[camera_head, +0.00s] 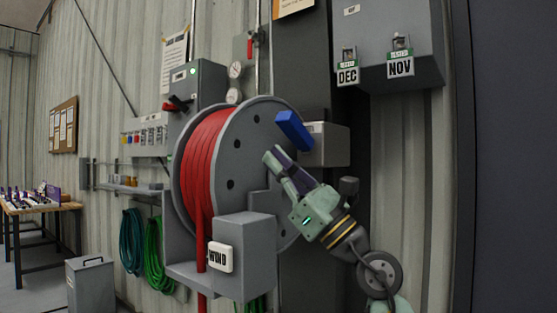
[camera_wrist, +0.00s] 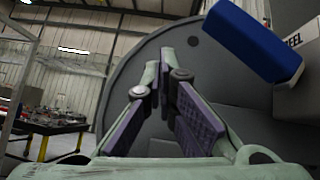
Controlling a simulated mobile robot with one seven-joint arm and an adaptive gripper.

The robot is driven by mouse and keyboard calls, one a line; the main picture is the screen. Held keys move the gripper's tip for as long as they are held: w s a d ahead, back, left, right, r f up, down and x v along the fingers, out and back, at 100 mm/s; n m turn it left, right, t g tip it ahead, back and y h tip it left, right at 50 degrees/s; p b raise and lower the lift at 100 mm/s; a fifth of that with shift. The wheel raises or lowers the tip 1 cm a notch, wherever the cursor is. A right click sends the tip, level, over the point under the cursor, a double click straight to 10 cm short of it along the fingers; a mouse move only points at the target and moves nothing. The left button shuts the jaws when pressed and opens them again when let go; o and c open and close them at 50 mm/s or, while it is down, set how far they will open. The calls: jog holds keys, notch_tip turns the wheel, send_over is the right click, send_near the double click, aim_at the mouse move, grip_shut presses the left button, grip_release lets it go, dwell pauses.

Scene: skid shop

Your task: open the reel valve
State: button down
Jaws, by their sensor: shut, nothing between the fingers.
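The reel valve's blue handle (camera_head: 294,130) sticks out to the upper left of a grey box (camera_head: 325,145) beside the hose reel. In the wrist view the blue handle (camera_wrist: 252,42) slants down to the right at the upper right, near a partly visible label ending in "EEL" (camera_wrist: 293,40). My gripper (camera_head: 272,157) is shut and empty, in front of the reel's grey disc, just below and left of the handle. In the wrist view the fingertips (camera_wrist: 160,70) lie left of the handle, apart from it.
The reel (camera_head: 262,125) carries red hose (camera_head: 203,165). A grey box with a "WIND" button (camera_head: 220,257) stands below left of my gripper. A grey cabinet with DEC and NOV tags (camera_head: 390,45) hangs above right. A workbench (camera_head: 40,207) stands far left.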

jog(key=s+d+f+b, duration=0.2)
jog(key=s+d+f, duration=0.1)
jog(key=s+f, duration=0.2)
jog(key=shift+s+d, duration=0.3)
jog(key=shift+s, duration=0.25)
